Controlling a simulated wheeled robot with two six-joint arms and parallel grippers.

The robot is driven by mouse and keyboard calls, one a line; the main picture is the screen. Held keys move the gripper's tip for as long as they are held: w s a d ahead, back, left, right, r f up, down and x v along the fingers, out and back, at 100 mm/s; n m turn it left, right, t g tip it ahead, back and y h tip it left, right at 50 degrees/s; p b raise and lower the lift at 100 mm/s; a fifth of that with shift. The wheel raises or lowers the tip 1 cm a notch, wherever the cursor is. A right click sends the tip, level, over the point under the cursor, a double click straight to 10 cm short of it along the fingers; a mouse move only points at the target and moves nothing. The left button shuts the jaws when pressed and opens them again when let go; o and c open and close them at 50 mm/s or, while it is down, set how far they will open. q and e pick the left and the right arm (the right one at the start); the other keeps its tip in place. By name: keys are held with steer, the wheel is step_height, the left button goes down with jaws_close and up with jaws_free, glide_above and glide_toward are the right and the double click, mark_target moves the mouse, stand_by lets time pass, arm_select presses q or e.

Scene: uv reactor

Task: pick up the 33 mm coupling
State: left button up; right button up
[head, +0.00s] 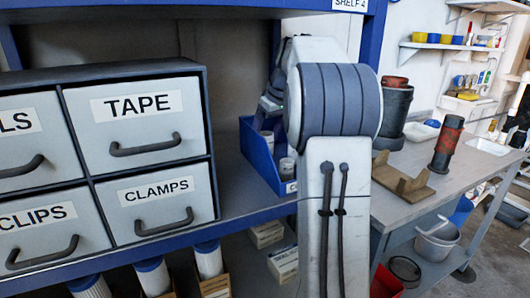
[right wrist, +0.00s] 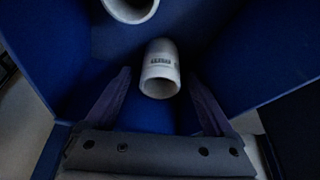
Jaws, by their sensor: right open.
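A white coupling (right wrist: 160,72) lies in the blue bin, its open end facing the camera; its small marking is too blurred to read. A second white coupling (right wrist: 130,8) is at the top left of the right wrist view, partly cut off. My right gripper (right wrist: 158,78) is open, its two dark fingers on either side of the first coupling, with a gap on both sides. In the head view, the blue bin (head: 254,155) stands on the shelf with white couplings (head: 287,167) in it. My right arm hides part of the bin. My left gripper is not in view.
The bin's blue walls (right wrist: 270,50) rise close around my right gripper. A grey drawer cabinet (head: 150,170) stands left of the bin. To the right, a workbench (head: 405,205) carries a wooden cradle (head: 402,185) and a dark cylinder with a red band (head: 446,150).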

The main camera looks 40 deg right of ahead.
steer(key=shift+w+f, duration=0.1)
steer(key=shift+f, duration=0.05)
steer(key=shift+c, duration=0.3)
jaws_close()
